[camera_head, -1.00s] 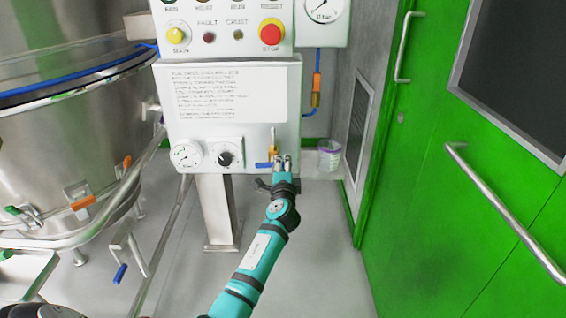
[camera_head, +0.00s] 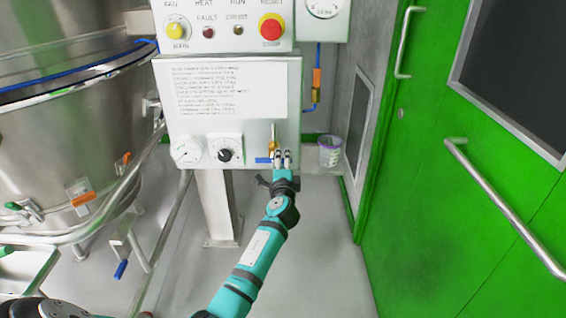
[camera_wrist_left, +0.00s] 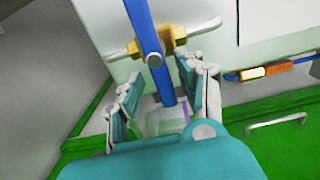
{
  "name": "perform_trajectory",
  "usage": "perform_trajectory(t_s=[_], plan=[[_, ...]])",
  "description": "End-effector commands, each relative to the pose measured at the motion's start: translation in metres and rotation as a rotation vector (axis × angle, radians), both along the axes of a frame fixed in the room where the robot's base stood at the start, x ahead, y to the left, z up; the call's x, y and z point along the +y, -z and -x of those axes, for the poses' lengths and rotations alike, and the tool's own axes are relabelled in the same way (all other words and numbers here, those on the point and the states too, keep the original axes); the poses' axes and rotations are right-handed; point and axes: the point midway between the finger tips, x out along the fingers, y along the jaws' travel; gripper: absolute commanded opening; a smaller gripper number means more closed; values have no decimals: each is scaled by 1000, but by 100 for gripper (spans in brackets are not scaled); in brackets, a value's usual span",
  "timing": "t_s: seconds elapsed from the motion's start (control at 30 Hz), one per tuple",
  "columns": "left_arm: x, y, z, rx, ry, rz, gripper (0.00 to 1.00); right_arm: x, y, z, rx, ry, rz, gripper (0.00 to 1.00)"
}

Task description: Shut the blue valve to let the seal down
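The blue valve handle (camera_head: 263,160) sits under a brass valve body (camera_head: 273,146) at the lower right of the control panel. In the head view it points left, roughly level. In the left wrist view the long blue handle (camera_wrist_left: 148,28) crosses the brass fitting (camera_wrist_left: 178,33), and its lower end reaches between the finger pads. My left gripper (camera_head: 283,158) is at the valve, just right of the visible blue part. In the wrist view my left gripper (camera_wrist_left: 163,95) is open, its fingers apart on either side of the handle end. Contact cannot be told. My right gripper is not in view.
A small bucket (camera_head: 330,152) stands behind. A green door (camera_head: 430,200) is right; a steel vessel (camera_head: 60,140) left.

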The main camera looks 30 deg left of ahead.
Motion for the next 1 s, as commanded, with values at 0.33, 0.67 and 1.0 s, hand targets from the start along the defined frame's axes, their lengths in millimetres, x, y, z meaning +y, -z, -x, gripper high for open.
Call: perform_trajectory(t_s=[0.33,0.67,1.0], plan=[[-16,-1,25,-3,2,1,38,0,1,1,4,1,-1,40],[-51,0,83,0,0,2,38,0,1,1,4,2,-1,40],[-63,-1,103,0,0,0,38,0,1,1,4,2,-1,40]])
